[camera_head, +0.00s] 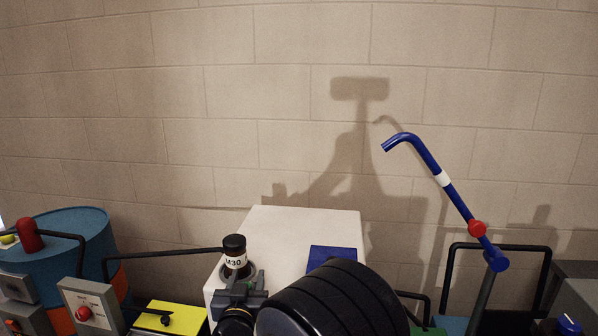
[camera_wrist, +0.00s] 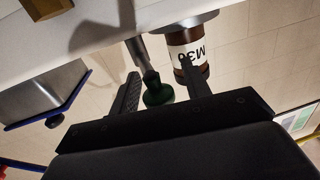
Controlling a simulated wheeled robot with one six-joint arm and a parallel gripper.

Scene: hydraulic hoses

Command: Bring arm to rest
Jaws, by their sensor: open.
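My gripper (camera_head: 240,284) is low in the centre of the head view, in front of a white box. It also shows in the wrist view (camera_wrist: 160,68), open, with its two dark fingers apart. A dark cylinder with a white label reading M30 (camera_head: 234,262) stands just behind the gripper in the head view. In the wrist view the labelled cylinder (camera_wrist: 190,52) appears upside down, partly covered by the right finger. A green knob on a grey stem (camera_wrist: 157,90) shows between the fingers; I cannot tell whether anything touches it.
A blue drum (camera_head: 75,245) and control boxes (camera_head: 92,305) stand left, near a yellow panel (camera_head: 178,316). A blue bent pipe (camera_head: 450,190) rises at right. Wall space above is clear.

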